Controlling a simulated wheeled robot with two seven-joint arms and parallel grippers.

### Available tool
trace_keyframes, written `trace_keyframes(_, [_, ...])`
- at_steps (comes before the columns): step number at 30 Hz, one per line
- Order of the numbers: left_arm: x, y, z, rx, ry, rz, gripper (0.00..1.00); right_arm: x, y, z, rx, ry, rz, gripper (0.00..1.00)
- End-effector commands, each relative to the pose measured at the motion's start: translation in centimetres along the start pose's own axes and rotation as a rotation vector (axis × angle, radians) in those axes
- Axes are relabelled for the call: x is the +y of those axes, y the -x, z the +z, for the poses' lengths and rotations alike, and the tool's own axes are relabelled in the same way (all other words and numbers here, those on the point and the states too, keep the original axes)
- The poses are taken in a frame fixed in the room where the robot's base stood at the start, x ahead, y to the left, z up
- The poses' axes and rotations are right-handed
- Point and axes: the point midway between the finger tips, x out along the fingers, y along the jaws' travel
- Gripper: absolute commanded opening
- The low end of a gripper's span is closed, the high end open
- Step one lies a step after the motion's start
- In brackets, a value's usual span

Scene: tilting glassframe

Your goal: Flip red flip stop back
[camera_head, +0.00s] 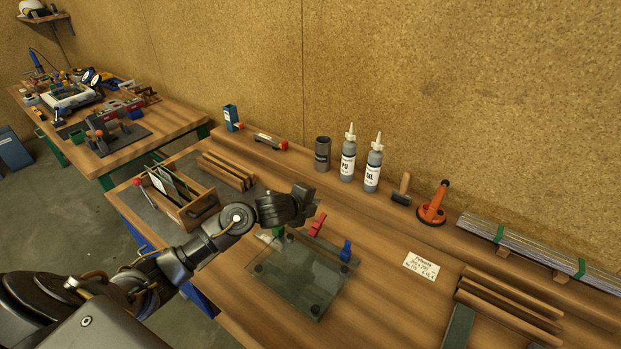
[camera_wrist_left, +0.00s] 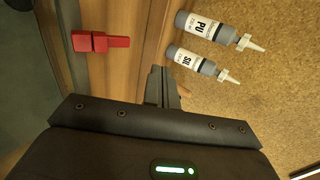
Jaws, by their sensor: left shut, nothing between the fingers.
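The red flip stop (camera_head: 317,224) stands at the back edge of the glass pane (camera_head: 300,278), beside the tip of my left arm. In the left wrist view the red flip stop (camera_wrist_left: 100,43) lies at upper left, clear of the fingers. My left gripper (camera_head: 308,196) is shut and empty, just above and behind the stop in the head view. Its shut fingers (camera_wrist_left: 160,84) point to the bench's back in the wrist view. A blue flip stop (camera_head: 346,251) stands to the right, and a green one (camera_head: 278,232) shows partly behind my arm. My right gripper is out of view.
The PU bottle (camera_head: 348,160) and SIL bottle (camera_head: 373,168) stand on the back ledge with a dark can (camera_head: 322,154). A wooden rack (camera_head: 190,208) of panes stands left of my arm. A white label (camera_head: 421,266) lies on the bench right of the glass.

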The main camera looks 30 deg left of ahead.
Motion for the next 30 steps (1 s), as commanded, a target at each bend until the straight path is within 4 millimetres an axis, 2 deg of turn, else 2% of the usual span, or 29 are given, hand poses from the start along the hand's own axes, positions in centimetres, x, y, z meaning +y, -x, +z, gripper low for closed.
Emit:
trace_keyframes(6, [-4.0, 3.1, -0.3, 0.004, -0.007, -0.008, 0.0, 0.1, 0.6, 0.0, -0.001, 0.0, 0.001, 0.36])
trace_keyframes(12, [-5.9, 4.9, -0.3, 0.004, -0.006, -0.005, 0.0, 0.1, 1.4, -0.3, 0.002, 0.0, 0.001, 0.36])
trace_keyframes(18, [-6.4, 5.5, -0.2, 0.002, -0.003, -0.003, 0.0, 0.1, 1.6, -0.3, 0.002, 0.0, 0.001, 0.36])
trace_keyframes(30, [-6.3, 5.6, -0.2, 0.002, -0.003, -0.003, 0.0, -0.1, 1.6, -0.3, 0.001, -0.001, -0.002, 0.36])
